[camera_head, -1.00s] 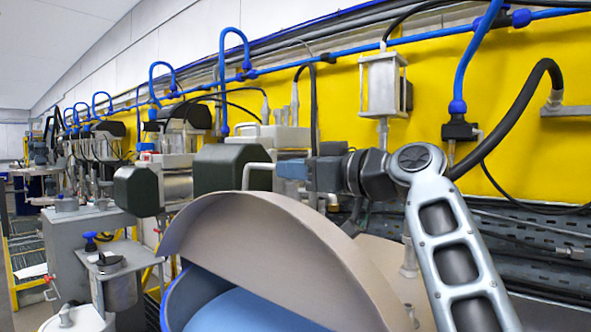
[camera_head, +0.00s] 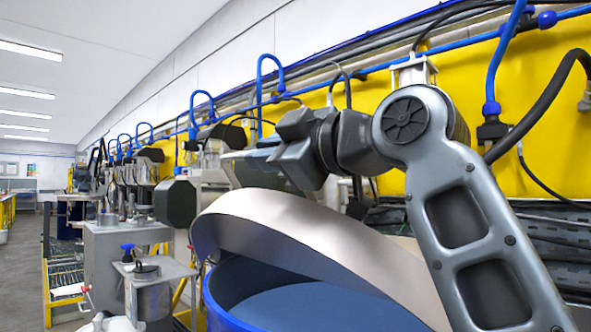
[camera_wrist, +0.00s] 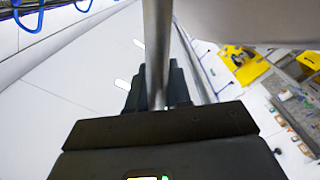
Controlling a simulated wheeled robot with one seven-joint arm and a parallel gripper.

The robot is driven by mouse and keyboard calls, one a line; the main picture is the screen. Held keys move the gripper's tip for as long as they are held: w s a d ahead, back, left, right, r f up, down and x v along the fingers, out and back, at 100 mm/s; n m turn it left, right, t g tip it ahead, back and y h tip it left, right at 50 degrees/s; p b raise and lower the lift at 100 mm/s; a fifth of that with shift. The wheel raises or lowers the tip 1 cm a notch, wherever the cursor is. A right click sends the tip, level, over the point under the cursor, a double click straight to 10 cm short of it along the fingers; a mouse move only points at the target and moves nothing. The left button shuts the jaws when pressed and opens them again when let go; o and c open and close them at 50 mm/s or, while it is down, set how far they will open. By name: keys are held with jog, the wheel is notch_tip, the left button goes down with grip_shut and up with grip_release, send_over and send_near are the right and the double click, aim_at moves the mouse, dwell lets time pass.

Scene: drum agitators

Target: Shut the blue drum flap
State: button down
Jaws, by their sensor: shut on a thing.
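The blue drum (camera_head: 232,312) stands at the bottom middle of the head view, with its blue inside showing. Its beige-grey flap (camera_head: 300,230) is raised at a tilt above the rim, leaving a gap at the front. The flap also fills the upper right of the wrist view (camera_wrist: 250,20). My gripper (camera_wrist: 157,88) is shut on the flap's metal handle bar (camera_wrist: 157,45), which runs between its dark fingers. In the head view my wrist is just above and behind the flap; the grip itself is hidden there.
A dark motor block (camera_head: 175,203) is left of the flap. A grey cabinet (camera_head: 112,265) and a small metal pot (camera_head: 150,298) stand at the left. Blue pipes (camera_head: 400,65) and black hoses run along the yellow wall (camera_head: 470,100) behind my arm. Floor at far left is clear.

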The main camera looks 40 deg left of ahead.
jog(key=s+f+n+b, duration=0.5)
jog(key=f+b, duration=0.2)
jog(key=f, duration=0.2)
jog(key=s+f+n+b, duration=0.6)
jog(key=f+b, duration=0.1)
jog(key=f, duration=0.2)
jog(key=shift+a+f, duration=0.2)
jog(key=shift+a, duration=0.2)
jog(key=shift+s+f, duration=0.1)
jog(key=c, duration=1.1)
grip_release()
jog(key=shift+c, duration=0.2)
jog(key=d, duration=0.7)
jog(key=shift+s+d, duration=0.3)
jog(key=shift+d, duration=0.1)
